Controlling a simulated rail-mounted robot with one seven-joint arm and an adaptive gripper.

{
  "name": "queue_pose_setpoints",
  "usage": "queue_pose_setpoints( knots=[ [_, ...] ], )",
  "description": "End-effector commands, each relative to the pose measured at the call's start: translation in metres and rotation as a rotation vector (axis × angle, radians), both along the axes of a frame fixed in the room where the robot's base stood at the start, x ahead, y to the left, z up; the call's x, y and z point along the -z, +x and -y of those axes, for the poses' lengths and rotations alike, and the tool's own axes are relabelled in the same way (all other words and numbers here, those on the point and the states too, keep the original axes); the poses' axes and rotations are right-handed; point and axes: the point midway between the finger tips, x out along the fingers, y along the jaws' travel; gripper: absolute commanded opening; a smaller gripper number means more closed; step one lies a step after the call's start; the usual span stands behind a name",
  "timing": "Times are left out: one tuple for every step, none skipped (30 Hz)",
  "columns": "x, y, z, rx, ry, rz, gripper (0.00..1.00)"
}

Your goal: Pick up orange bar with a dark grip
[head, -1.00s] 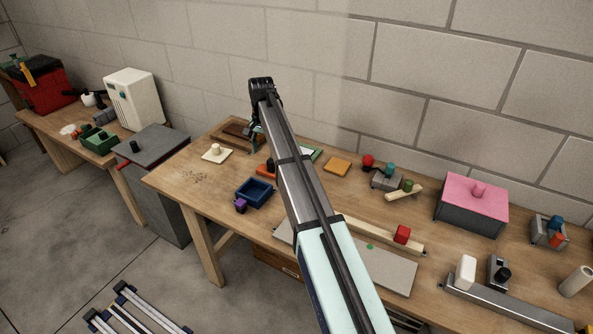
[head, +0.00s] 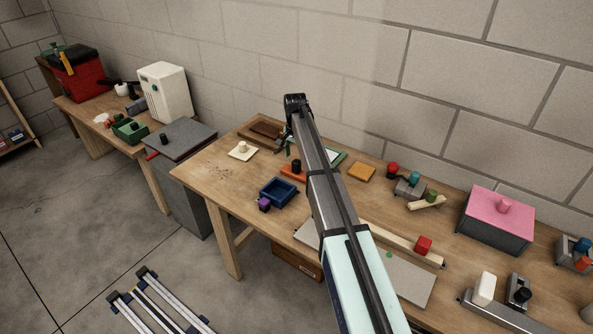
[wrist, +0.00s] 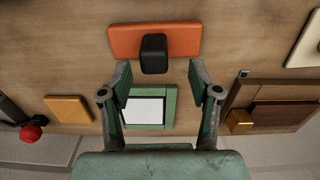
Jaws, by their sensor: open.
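The orange bar (wrist: 184,38) lies flat on the wooden table, with a dark block-shaped grip (wrist: 153,54) standing on it. In the head view the bar (head: 289,171) shows just left of my arm, its dark grip (head: 297,164) on top, and my arm hides part of it. My gripper (wrist: 156,72) is open and empty. In the wrist view its two fingertips stand apart on either side of the dark grip's near end, and no contact shows. In the head view the gripper (head: 284,146) hangs above the back of the table, partly hidden.
A green frame with a white panel (wrist: 146,110) lies below the gripper. An orange-yellow square (head: 361,172), a blue tray (head: 278,193) with a purple knob (head: 264,204), a white plate (head: 242,153) and a brown wooden tray (wrist: 279,104) are close by. A block wall stands behind.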

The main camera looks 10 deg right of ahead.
Motion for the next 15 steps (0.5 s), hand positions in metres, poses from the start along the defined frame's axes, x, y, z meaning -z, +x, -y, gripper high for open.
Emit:
queue_pose_setpoints(
  knots=[
    [0.002,0.000,0.000,0.000,0.000,0.000,0.62],
    [0.003,0.000,0.000,0.000,0.000,0.000,0.62],
    [0.004,0.000,0.000,0.000,0.000,0.000,0.62],
    [0.005,0.000,0.000,0.000,0.000,0.000,0.62],
    [0.006,0.000,0.000,0.000,0.000,0.000,0.62],
    [0.007,-0.001,0.000,0.000,0.000,0.000,0.62],
    [0.009,-0.001,0.001,0.000,0.000,0.000,0.62],
    [0.011,-0.002,0.001,0.000,0.000,0.000,0.62],
    [0.014,-0.003,0.001,0.000,0.001,-0.001,0.62],
    [0.017,-0.004,0.002,0.000,0.000,-0.001,0.62],
    [0.020,-0.005,0.002,0.000,0.001,-0.002,0.62],
    [0.024,-0.006,0.002,0.000,0.000,-0.001,0.62],
    [0.028,-0.006,0.003,0.000,0.000,-0.001,0.62],
    [0.032,-0.007,0.003,0.000,0.000,-0.001,0.62],
    [0.038,-0.007,0.003,0.000,0.000,-0.003,0.62]
  ],
)
